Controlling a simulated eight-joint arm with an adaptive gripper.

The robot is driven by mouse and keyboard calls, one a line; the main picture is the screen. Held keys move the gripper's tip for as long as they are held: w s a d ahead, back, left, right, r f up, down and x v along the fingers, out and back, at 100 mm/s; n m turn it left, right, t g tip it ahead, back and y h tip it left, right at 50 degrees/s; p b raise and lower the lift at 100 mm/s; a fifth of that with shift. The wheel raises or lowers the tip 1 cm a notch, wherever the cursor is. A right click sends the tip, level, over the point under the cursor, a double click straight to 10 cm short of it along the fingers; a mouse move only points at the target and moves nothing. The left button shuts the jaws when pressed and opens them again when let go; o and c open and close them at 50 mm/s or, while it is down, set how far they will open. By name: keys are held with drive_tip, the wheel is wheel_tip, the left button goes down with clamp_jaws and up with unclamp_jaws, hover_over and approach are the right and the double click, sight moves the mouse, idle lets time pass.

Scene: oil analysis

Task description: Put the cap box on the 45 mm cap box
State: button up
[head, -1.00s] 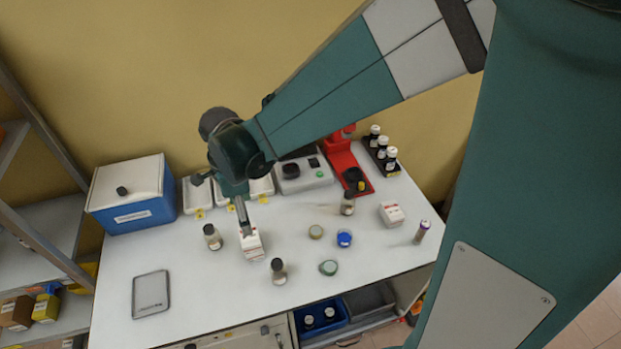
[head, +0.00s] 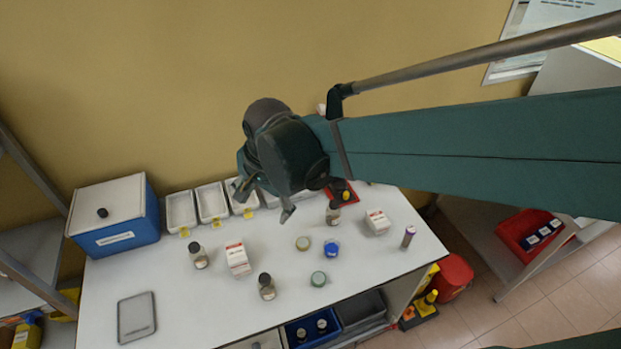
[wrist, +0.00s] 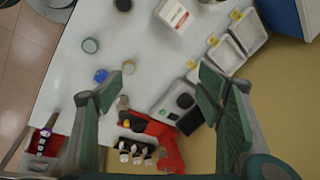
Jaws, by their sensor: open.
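A white box with red print (head: 238,262) stands on the table left of centre. It looks tall, and I cannot tell whether it is one box or two stacked. A second white box with red print (head: 377,222) stands at the right. Their labels are too small to read, so I cannot tell which is the 45 mm one. My gripper (head: 264,201) is open and empty, raised above the table behind and right of the left box. In the wrist view, my gripper's fingers (wrist: 162,80) are wide apart, and a white box with red print (wrist: 175,14) shows at the top edge.
Dark-capped bottles (head: 199,256) (head: 267,287) flank the left box. A blue cap (head: 332,249) and round lids (head: 318,279) lie near the middle. White trays (head: 212,203) and a blue container (head: 115,220) line the back. A grey tablet (head: 136,318) lies front left.

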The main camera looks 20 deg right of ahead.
drive_tip(key=s+d+r+n+t, duration=0.4)
drive_tip(key=s+d+r+n, duration=0.2)
drive_tip(key=s+d+n, duration=0.3)
drive_tip(key=shift+s+d+n+h, duration=0.3)
drive_tip(key=shift+d+n, duration=0.4)
drive_tip(key=shift+d, duration=0.8)
wheel_tip(320, 180, down, 25)
drive_tip(key=b, duration=2.4)
drive_tip(key=shift+r+b, duration=0.2)
drive_tip(key=shift+b, duration=0.2)
drive_tip(key=c, duration=0.6)
drive_tip(key=shift+o, duration=0.2)
